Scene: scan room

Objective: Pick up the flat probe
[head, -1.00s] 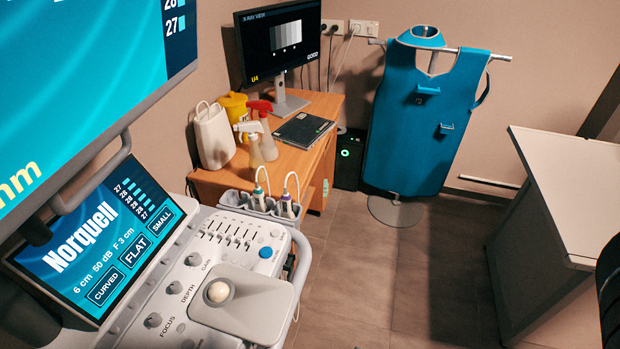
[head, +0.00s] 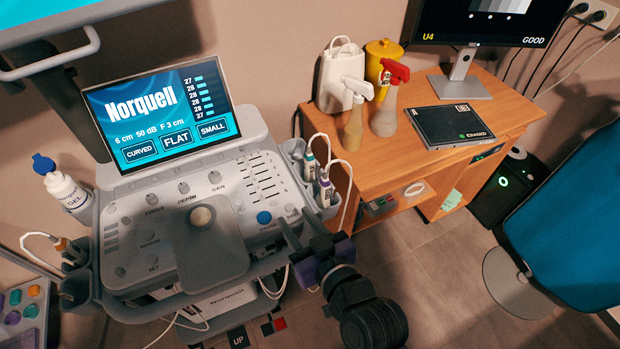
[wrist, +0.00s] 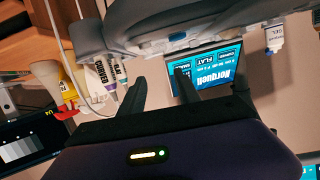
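Two probes stand in the holder (head: 324,208) at the right side of the ultrasound console. One has a green band (head: 309,163) and the other a purple band (head: 326,190). A third probe with an orange part (head: 64,246) sits in a holder at the console's left. Small labels on the two right probes show in the wrist view (wrist: 103,75), but I cannot read surely which is flat. My gripper (head: 297,222) is open and empty, in front of the console's right side, short of the right holder. Its two spread fingers (wrist: 160,88) show in the wrist view.
The console screen (head: 163,115) is behind the control panel (head: 130,225). A gel bottle (head: 68,192) stands at left. A wooden desk (head: 480,125) at right bears spray bottles, a yellow tub and a flat black panel. Cables hang by the right holder.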

